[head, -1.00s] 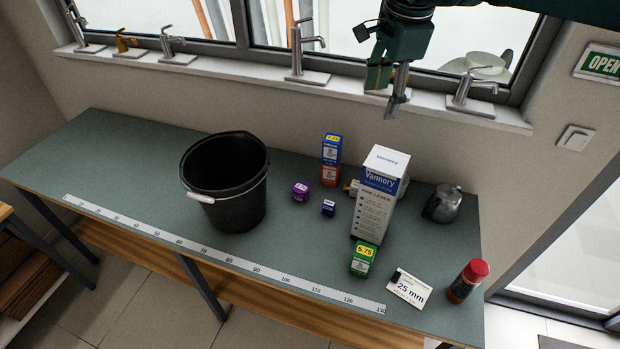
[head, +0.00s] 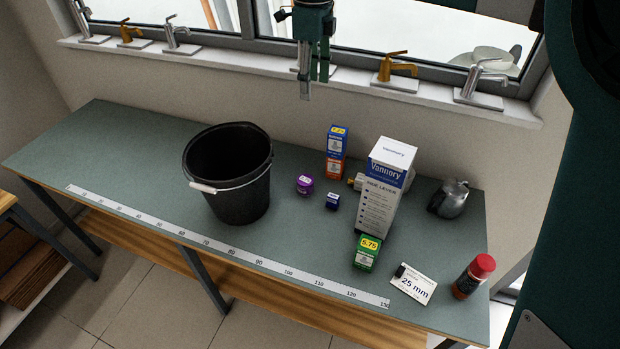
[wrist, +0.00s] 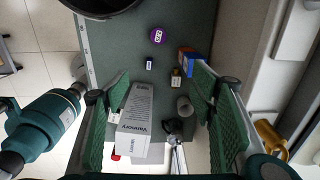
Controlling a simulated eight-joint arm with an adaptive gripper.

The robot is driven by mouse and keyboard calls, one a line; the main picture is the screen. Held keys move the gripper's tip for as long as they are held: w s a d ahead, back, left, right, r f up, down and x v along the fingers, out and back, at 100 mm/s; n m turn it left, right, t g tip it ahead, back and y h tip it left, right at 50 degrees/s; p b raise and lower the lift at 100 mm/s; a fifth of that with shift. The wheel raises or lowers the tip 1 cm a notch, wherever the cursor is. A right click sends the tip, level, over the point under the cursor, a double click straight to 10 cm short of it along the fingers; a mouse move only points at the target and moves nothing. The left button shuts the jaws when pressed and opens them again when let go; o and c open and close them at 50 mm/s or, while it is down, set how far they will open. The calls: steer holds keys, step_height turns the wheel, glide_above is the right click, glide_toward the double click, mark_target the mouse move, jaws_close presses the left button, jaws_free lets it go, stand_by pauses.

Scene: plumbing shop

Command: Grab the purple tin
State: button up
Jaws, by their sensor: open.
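The purple tin (head: 305,184) is a small round tin standing on the grey-green bench, right of the black bucket and left of a small dark blue box. It also shows in the wrist view (wrist: 157,36), near the top middle. My gripper (head: 314,88) hangs above the back of the bench in front of the window, well above the tin and apart from it. In the wrist view its green fingers (wrist: 165,92) are spread wide with nothing held between them.
A black bucket (head: 228,190) stands left of the tin. A dark blue box (head: 333,201), a blue-orange box (head: 335,152), a tall white Vannory box (head: 384,188) and a green box (head: 367,252) stand to its right. Taps line the sill behind. The bench's left end is clear.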

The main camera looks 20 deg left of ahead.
steer(key=a+f, duration=0.1)
steer(key=a, duration=0.2)
glide_above(305, 179)
steer(key=shift+m, duration=0.4)
step_height(305, 179, down, 32)
steer(key=shift+s+a+f, duration=0.1)
steer(key=shift+f, duration=0.45)
steer(key=shift+f, duration=0.1)
steer(key=shift+f, duration=1.2)
steer(key=shift+f, duration=0.1)
steer(key=shift+f, duration=2.5)
